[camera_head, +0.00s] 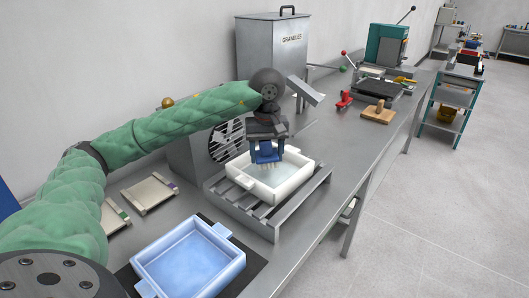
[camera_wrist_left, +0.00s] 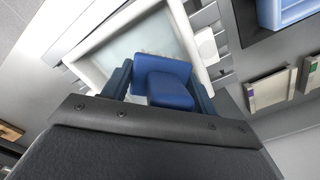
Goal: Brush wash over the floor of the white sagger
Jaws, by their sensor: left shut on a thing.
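The white sagger (camera_head: 296,187) sits on a slatted metal rack (camera_head: 273,222) on the bench. Its floor looks pale and bluish, and its rim and floor also show in the left wrist view (camera_wrist_left: 88,74). My left gripper (camera_head: 267,143) is shut on a blue brush (camera_head: 264,154), which also shows in the left wrist view (camera_wrist_left: 167,80). The brush points down inside the sagger's outline, with pale bristles below. I cannot tell for sure whether the bristles touch the floor. The gripper hides part of the sagger's far side. My right gripper is not in view.
A blue tray (camera_head: 237,265) stands on a dark mat near the front. Two pale flat pieces with coloured ends (camera_head: 150,194) lie at left. A fan-fronted box (camera_head: 186,150) and a granules bin (camera_head: 272,55) stand behind. A red object (camera_head: 344,101) lies further along.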

